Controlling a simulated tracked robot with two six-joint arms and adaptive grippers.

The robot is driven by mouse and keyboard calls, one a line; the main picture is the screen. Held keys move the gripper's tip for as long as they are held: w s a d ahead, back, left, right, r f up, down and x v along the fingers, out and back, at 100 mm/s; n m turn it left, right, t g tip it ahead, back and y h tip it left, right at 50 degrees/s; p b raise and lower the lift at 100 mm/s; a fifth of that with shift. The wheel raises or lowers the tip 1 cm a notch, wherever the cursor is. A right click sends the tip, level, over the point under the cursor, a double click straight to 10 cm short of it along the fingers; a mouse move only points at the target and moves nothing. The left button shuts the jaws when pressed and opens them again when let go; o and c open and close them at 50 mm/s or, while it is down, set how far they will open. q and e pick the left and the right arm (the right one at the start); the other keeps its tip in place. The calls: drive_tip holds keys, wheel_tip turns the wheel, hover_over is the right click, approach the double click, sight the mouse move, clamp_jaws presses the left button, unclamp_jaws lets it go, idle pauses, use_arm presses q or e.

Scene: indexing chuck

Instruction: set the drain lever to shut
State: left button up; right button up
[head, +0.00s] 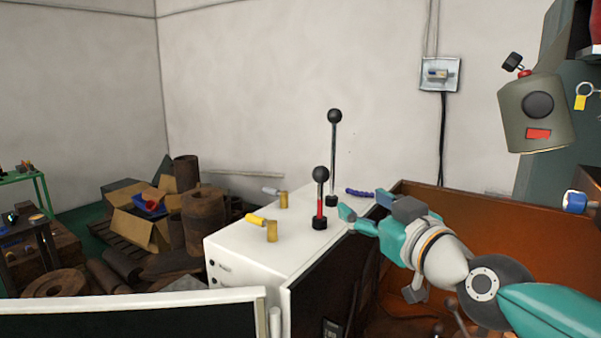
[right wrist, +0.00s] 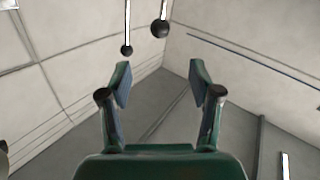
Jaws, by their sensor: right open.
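On top of the white cabinet (head: 247,247) stand two upright levers with black ball knobs: a tall grey-shafted lever (head: 334,150) and a shorter red-shafted lever (head: 321,205). Two brass fittings stand to their left, one with a yellow handle (head: 256,220) and one with a pale handle (head: 271,190). No label shows which is the drain lever. My right gripper (head: 366,210) is open and empty, just right of the two ball-knob levers. In the right wrist view its open fingers (right wrist: 160,82) show, with two ball knobs (right wrist: 160,28) beyond them. My left gripper is out of view.
A grey-green unit with a red button (head: 538,112) hangs at upper right. Boxes and rusty pipes (head: 205,210) fill the left floor.

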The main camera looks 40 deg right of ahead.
sight(325, 178)
drive_tip(key=b+x, duration=0.2)
drive_tip(key=x, duration=1.3)
drive_tip(key=shift+w+r, duration=0.1)
drive_tip(key=shift+w+d, duration=0.2)
drive_tip(key=shift+w, duration=0.5)
clamp_jaws()
